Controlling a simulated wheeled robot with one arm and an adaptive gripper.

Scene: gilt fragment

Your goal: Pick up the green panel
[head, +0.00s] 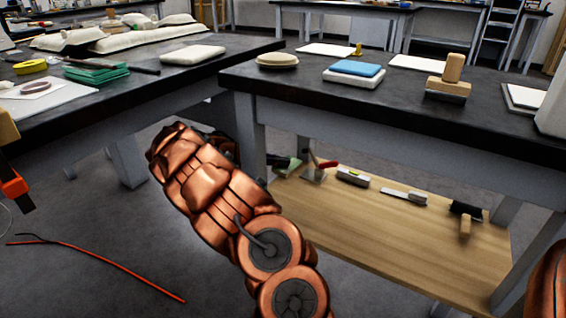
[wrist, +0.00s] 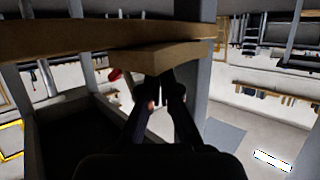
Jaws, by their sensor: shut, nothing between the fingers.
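A stack of flat green pieces (head: 95,72) lies on the dark top of the left bench; I cannot tell whether it is the green panel. A small pale-green item (head: 289,166) is partly visible on the low wooden shelf, beside my arm. My gripper (wrist: 165,92) shows in the wrist view, shut and empty, with its dark fingers pointing at a wooden edge. In the head view my copper arm covers the middle floor and hides the gripper. No green panel is recognisable in the wrist view.
The left bench (head: 190,82) and right bench (head: 330,98) have dark tops. A blue sponge-like block (head: 355,68) lies on the right one. The low shelf (head: 400,245) holds brushes and hand tools. A red cable (head: 120,267) lies on open floor at the left.

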